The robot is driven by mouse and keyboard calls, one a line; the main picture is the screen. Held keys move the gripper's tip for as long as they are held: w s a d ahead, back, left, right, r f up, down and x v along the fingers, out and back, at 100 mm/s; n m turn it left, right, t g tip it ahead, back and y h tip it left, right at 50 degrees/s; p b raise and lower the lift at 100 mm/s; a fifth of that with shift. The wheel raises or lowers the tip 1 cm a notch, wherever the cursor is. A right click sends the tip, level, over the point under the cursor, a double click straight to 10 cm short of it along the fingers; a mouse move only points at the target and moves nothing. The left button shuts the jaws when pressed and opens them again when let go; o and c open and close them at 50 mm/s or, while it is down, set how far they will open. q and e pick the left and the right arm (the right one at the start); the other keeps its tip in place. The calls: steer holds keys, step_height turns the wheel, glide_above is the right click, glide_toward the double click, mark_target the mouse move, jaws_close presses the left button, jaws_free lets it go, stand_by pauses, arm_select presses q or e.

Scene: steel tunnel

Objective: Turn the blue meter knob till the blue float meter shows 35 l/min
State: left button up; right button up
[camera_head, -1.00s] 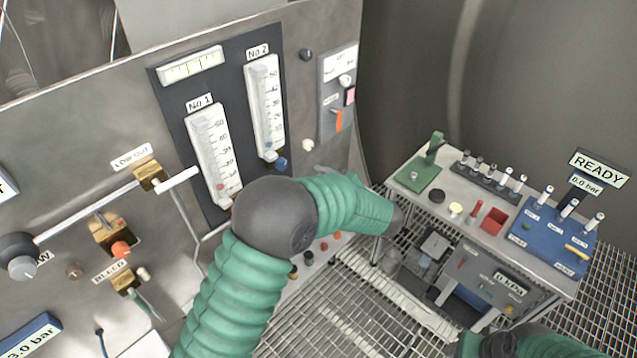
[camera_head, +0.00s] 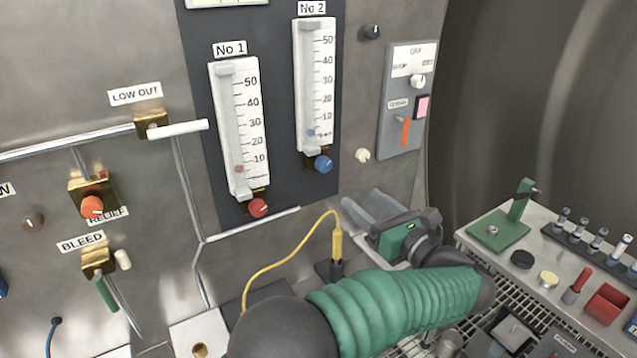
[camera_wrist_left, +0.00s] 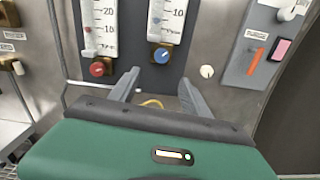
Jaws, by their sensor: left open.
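The blue meter knob (camera_head: 323,164) sits under the No 2 float meter (camera_head: 316,85) on the dark panel. The small blue float (camera_head: 311,133) is near the bottom of that meter's scale, below 10. My left gripper (camera_head: 360,205) is open and empty, below and a little right of the blue knob, apart from it. In the left wrist view the gripper's two fingers (camera_wrist_left: 157,88) point up towards the panel, with the blue knob (camera_wrist_left: 162,55) just beyond the gap between their tips. My right gripper is not in view.
A red knob (camera_head: 258,207) sits under the No 1 meter (camera_head: 238,130), left of the blue knob. A cream knob (camera_head: 362,155) and a switch plate (camera_head: 407,100) are to the right. A yellow cable (camera_head: 285,262) loops below. A bench (camera_head: 480,255) stands at the right.

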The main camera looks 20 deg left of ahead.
mark_target(326, 168)
arm_select(q)
steer(key=p+x, duration=0.3)
steer(key=x, duration=1.2)
steer(key=shift+w, duration=0.35)
steer(key=shift+w+a, duration=0.1)
steer(key=shift+a, duration=0.2)
steer(key=shift+d, duration=0.3)
steer(key=c, duration=0.7)
steer(key=shift+a, duration=0.1)
jaws_close()
